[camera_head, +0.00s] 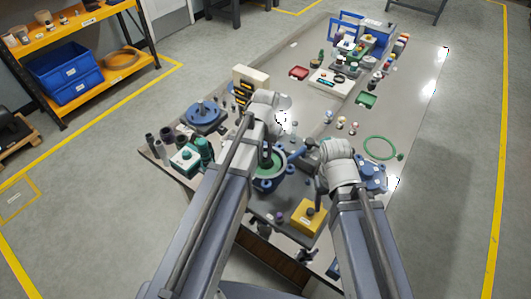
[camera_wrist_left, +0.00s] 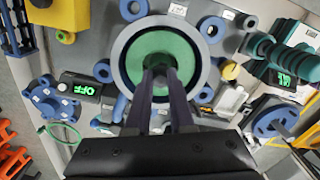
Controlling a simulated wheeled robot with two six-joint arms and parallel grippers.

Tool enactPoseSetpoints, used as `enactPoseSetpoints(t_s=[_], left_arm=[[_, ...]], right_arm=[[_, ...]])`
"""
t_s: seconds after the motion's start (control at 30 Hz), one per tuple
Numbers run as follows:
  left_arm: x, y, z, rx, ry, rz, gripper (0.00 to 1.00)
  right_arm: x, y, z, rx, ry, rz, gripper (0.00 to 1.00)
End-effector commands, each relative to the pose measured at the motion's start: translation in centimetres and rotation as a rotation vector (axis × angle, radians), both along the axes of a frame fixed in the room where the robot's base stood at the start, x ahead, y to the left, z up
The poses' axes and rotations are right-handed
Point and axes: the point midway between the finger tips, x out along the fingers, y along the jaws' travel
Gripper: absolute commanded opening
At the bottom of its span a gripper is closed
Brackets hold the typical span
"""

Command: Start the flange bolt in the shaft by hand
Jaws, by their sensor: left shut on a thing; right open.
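My left gripper (camera_wrist_left: 160,72) points down over the middle of a round housing (camera_wrist_left: 125,52) with a grey-blue rim and a green inner face. Its fingers are shut on a small dark piece, apparently the flange bolt, mostly hidden between the tips. The shaft at the green centre is hidden by the fingers, so I cannot tell whether the bolt touches it. In the head view the housing (camera_head: 268,178) is partly covered by my left arm. My right gripper (camera_head: 318,182) is open, right of the housing and behind the yellow block (camera_head: 308,216).
A blue flange (camera_head: 371,176) and a green ring (camera_head: 380,148) lie to the right. Small blue rings surround the housing.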

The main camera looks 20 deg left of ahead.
Motion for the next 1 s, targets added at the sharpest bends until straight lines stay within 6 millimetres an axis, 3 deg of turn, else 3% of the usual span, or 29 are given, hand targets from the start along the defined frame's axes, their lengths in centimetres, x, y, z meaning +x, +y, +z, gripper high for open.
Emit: enactPoseSetpoints(t_s=[0.17, 0.37, 0.4, 0.67, 1.0], left_arm=[[-0.02, 0.00, -0.02, 0.000, 0.001, -0.007, 0.00], [0.00, 0.12, -0.02, -0.001, 0.001, -0.207, 0.00], [-0.01, 0.12, -0.02, -0.001, 0.001, -0.210, 0.25], [0.00, 0.12, -0.01, 0.000, 0.001, -0.205, 0.54], [0.01, 0.12, 0.30, 0.000, 0.000, -0.204, 0.56]], right_arm=[[0.00, 0.00, -0.02, 0.000, 0.000, 0.000, 0.60], [0.00, 0.00, -0.02, 0.000, 0.000, 0.000, 0.60], [0.00, 0.00, -0.02, 0.000, 0.000, 0.000, 0.60], [0.00, 0.00, -0.01, 0.000, 0.000, 0.000, 0.60], [0.00, 0.00, 0.30, 0.000, 0.000, -0.001, 0.60]])
